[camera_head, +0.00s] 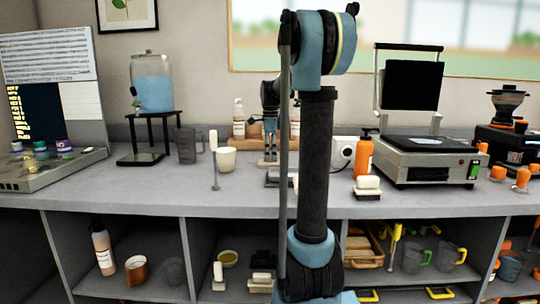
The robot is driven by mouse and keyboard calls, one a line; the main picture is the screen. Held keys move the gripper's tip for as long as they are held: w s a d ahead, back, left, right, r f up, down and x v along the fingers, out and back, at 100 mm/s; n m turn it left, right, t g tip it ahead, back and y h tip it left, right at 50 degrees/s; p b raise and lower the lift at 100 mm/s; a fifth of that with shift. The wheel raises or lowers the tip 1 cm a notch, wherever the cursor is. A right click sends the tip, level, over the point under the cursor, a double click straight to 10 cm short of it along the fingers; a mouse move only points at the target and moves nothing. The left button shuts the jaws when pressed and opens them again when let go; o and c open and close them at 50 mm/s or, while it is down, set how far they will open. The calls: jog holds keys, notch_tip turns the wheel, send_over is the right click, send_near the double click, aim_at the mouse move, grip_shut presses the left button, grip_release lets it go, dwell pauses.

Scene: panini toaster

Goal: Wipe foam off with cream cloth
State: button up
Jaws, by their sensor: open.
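The panini toaster (428,158) stands open at the right of the counter, its dark lid raised. A pale patch (441,141) lies on its lower plate; I cannot tell if it is foam. A cream, block-like item (368,183) sits on the counter in front of the orange bottle; I cannot tell if it is the cream cloth. My gripper (270,160) is open and points down over the back middle of the counter, near a wooden rack and well left of the toaster. I cannot make out anything between its fingers. My arm hides part of the counter.
An orange bottle (363,155) stands just left of the toaster. A white cup (225,159), an upright white-handled tool (214,160) and a grey jug (186,145) stand left of my gripper. Orange-topped items crowd the right end. The counter's front left is clear.

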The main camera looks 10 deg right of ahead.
jog(key=shift+f, duration=0.1)
jog(key=shift+c, duration=0.6)
grip_shut()
jog(key=c, duration=0.8)
grip_release()
grip_shut()
jog(key=shift+r, duration=3)
jog(key=shift+r, duration=0.1)
